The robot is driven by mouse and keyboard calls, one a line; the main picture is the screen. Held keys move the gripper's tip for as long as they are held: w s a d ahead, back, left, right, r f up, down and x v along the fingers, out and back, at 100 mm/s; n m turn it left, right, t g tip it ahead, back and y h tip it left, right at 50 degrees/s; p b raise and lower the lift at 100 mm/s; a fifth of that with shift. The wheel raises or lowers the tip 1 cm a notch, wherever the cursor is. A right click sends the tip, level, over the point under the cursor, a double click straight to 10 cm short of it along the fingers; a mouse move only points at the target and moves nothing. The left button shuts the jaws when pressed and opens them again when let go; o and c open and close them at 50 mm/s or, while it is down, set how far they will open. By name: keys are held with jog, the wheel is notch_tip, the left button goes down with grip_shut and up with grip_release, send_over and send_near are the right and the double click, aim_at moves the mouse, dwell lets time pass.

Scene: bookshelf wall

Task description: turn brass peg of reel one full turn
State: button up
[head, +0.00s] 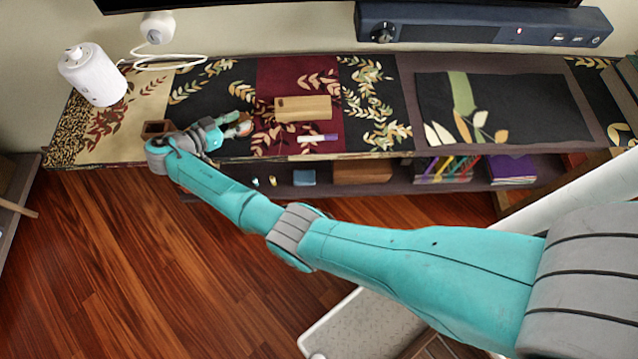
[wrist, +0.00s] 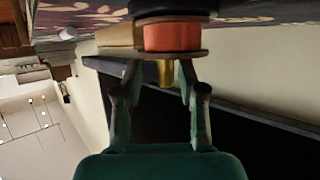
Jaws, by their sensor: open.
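The reel shows in the wrist view as an orange-red drum (wrist: 172,37) with a brown disc at its face. The short brass peg (wrist: 165,72) sticks out from that disc. My gripper (wrist: 157,75) is open, with one finger on each side of the peg. A gap shows between the left finger and the peg; the right finger is closer, and I cannot tell if it touches. In the head view my gripper (head: 226,128) is at the shelf top's front edge, beside the reel (head: 244,124), which it partly hides. The peg cannot be made out there.
A wooden block (head: 303,108) and a white marker with a purple cap (head: 318,138) lie right of the reel. A small wooden box (head: 157,128) stands left of my wrist. A white cylinder device (head: 93,75) is at the back left. A dark mat (head: 500,105) lies right.

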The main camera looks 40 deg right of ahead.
aim_at(245, 116)
jog(key=n+t, duration=0.1)
jog(key=n+t+y, duration=0.1)
jog(key=n+t, duration=0.1)
jog(key=d+n+t+y, duration=0.1)
jog(key=shift+s+n+t, duration=0.3)
jog(key=shift+t, duration=0.1)
jog(key=n+t+y, duration=0.1)
jog(key=n, duration=0.1)
jog(key=n+t+y, duration=0.2)
jog(key=shift+d+t, duration=0.3)
jog(key=shift+d, duration=0.1)
jog(key=shift+w+d+n+t+y, duration=0.15)
jog(key=shift+n+t+y, duration=0.3)
jog(key=shift+n+y, duration=0.6)
jog(key=shift+d+n+t+y, duration=0.15)
jog(key=shift+n+t+y, duration=0.25)
jog(key=shift+n+y, duration=0.65)
jog(key=shift+w+d+n+t+y, duration=0.15)
jog(key=shift+n+t+y, duration=0.3)
jog(key=shift+n+y, duration=0.55)
jog(key=shift+y, duration=0.3)
jog(key=shift+w+d+n+y, duration=0.15)
jog(key=shift+d+n+y, duration=0.05)
jog(key=shift+n+y, duration=0.9)
